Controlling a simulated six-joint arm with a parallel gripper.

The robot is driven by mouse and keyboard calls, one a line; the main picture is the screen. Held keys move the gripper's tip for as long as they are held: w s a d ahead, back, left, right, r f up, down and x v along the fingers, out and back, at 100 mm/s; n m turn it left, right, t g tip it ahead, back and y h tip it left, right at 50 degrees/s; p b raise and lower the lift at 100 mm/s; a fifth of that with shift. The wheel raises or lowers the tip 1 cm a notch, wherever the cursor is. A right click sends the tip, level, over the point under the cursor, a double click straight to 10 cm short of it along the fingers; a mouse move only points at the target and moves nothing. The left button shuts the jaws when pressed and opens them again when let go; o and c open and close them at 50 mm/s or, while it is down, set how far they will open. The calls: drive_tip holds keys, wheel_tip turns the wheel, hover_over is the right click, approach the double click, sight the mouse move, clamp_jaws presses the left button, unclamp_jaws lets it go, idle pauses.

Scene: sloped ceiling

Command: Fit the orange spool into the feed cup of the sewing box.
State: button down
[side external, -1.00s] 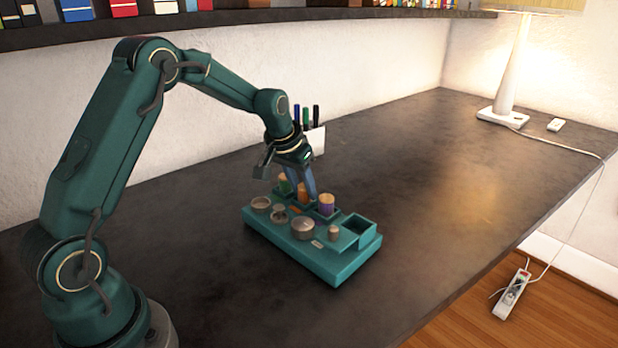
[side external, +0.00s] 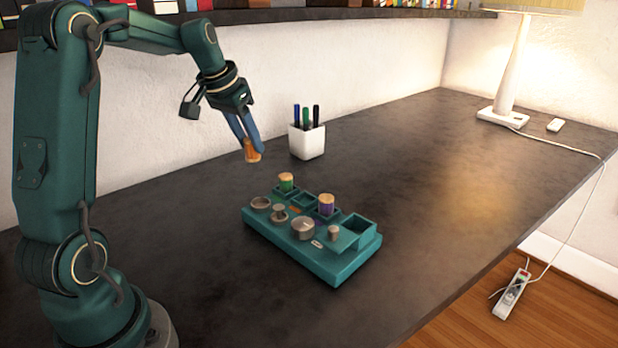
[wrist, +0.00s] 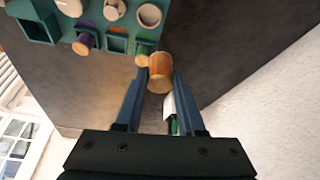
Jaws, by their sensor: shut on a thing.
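The orange spool (side external: 252,154) is held between the fingertips of my gripper (side external: 249,146), above the table and behind the sewing box. In the wrist view the spool (wrist: 160,80) sits between the two blue fingers of my gripper (wrist: 160,75). The teal sewing box (side external: 334,268) lies on the table. Its back row holds a green spool (side external: 286,181), an empty square compartment (side external: 303,200), and a purple spool (side external: 326,204). A round open cup (side external: 260,203) is at its left end. I cannot tell for sure which opening is the feed cup.
Round metal-looking knobs (side external: 303,228) stand along the box's front. A larger square open bin (side external: 358,227) is at its right end. A white pen cup (side external: 307,141) with several pens stands behind the box. The table's right side is clear up to the lamp (side external: 511,75).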

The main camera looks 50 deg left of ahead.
drive_tip(key=shift+s+a+r, duration=0.2)
drive_tip(key=shift+s+a, duration=0.05)
drive_tip(key=shift+s+d+f+m, duration=0.1)
drive_tip(key=shift+s+m, duration=0.1)
drive_tip(key=shift+m, duration=0.2)
drive_tip(key=s+a, duration=0.4)
drive_tip(key=s, duration=0.5)
drive_tip(key=shift+n, duration=0.4)
drive_tip(key=w+d+f, duration=0.2)
drive_tip(key=w, duration=0.1)
drive_tip(key=w+d+f, duration=0.2)
drive_tip(key=w, duration=0.1)
drive_tip(key=w+d+f, duration=0.2)
drive_tip(key=w+d, duration=0.1)
drive_tip(key=shift+f, duration=2.2)
drive_tip(key=shift+f, duration=0.1)
drive_tip(key=c, duration=0.5)
unclamp_jaws()
